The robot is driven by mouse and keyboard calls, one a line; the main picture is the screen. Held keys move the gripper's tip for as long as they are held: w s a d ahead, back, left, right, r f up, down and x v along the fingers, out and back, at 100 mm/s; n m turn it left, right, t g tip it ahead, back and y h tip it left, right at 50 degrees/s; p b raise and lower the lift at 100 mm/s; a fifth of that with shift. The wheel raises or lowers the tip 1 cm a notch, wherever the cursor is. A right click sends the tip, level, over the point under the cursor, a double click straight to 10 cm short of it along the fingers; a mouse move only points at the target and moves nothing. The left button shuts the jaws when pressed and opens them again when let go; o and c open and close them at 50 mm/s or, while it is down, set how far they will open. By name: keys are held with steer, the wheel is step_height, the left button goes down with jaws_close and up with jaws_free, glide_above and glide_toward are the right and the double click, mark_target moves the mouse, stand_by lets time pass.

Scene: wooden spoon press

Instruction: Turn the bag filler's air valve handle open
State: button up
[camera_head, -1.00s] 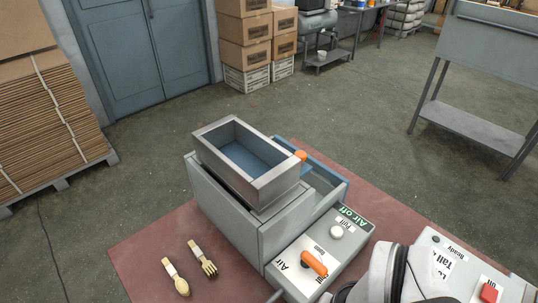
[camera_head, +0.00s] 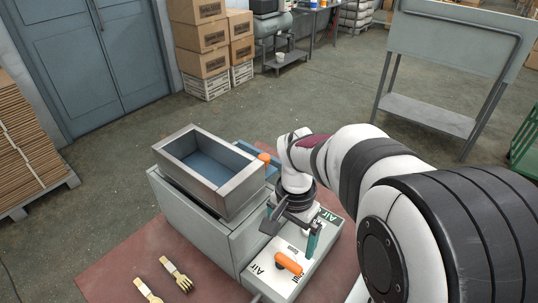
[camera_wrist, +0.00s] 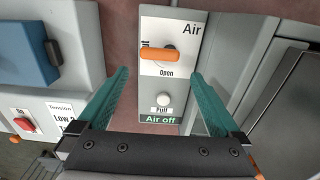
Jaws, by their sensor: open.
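The orange air valve handle (camera_wrist: 158,55) sits on a white label marked "Air" on the grey control box. In the wrist view it lies crosswise, its left end at a partly covered label ending in "ut"; "Open" is printed below. It also shows in the head view (camera_head: 289,263). A white knob (camera_wrist: 163,99) marked "Pull" and a green "Air off" sign (camera_wrist: 161,119) are nearer my gripper. My gripper (camera_wrist: 160,74) is open and empty above the box, its two teal fingers apart on either side of the panel, not touching the handle. It also shows in the head view (camera_head: 293,229).
A grey hopper (camera_head: 213,173) stands beside the control box. In the wrist view, another box with a red button (camera_wrist: 25,124) is at left.

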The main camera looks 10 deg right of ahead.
mark_target(289, 261)
step_height(289, 261, down, 9)
steer(key=shift+r, duration=0.1)
steer(key=shift+c, duration=0.2)
steer(key=c, duration=1)
steer(key=shift+o, duration=0.2)
